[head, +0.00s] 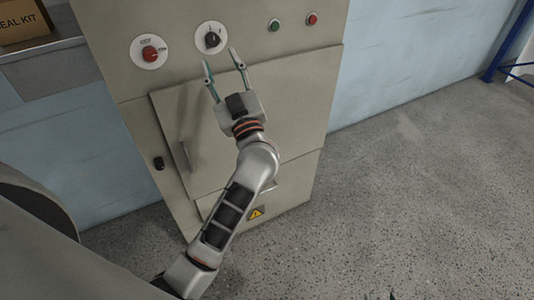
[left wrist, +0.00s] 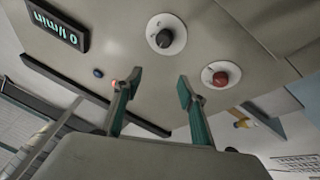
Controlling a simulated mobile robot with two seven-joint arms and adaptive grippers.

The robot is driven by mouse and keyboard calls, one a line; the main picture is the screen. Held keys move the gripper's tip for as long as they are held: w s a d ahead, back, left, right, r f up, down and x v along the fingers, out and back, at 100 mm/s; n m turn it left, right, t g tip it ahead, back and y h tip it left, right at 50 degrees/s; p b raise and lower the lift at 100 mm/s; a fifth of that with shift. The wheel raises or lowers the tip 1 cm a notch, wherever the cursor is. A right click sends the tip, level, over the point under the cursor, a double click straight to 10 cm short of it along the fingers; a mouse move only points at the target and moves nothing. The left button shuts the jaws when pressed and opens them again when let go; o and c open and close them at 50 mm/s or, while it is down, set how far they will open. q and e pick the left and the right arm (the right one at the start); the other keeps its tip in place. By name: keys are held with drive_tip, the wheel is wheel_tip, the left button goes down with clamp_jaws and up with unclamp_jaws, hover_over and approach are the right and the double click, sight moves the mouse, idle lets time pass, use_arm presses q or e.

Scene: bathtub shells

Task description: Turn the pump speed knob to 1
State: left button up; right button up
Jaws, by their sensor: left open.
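The pump speed knob, seemingly the black knob (head: 212,39) on a round white plate, sits on the upper front of a grey-beige cabinet (head: 300,75). It also shows in the left wrist view (left wrist: 164,39). Its scale marks are too small to read. My left gripper (head: 221,58) is open and empty, its two teal-lined fingers pointing up at the panel just below the black knob. In the left wrist view the fingertips (left wrist: 159,80) stand apart, with the knob beyond the gap and not between them.
A red knob (head: 150,54) on a white plate is left of the black one. Green (head: 274,25) and red (head: 312,19) buttons are to its right. The cabinet door has a handle (head: 187,156). A display (left wrist: 58,25) reads 0 l/min. Open floor (head: 430,190) lies right.

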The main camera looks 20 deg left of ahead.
use_arm(q)
drive_tip(key=s+d+f+m+t+h+b, duration=0.1)
drive_tip(key=s+d+f+m+t+h, duration=0.1)
drive_tip(key=d+f+m+h, duration=0.4)
drive_tip(key=s+d+f+m+t+h+b, duration=0.2)
drive_tip(key=d+f+m+h, duration=0.5)
drive_tip(key=f+h, duration=0.4)
drive_tip(key=shift+d+f+m+t, duration=0.15)
drive_tip(key=shift+f+m+t, duration=0.65)
drive_tip(key=shift+f, duration=0.7)
drive_tip(key=shift+s, duration=0.1)
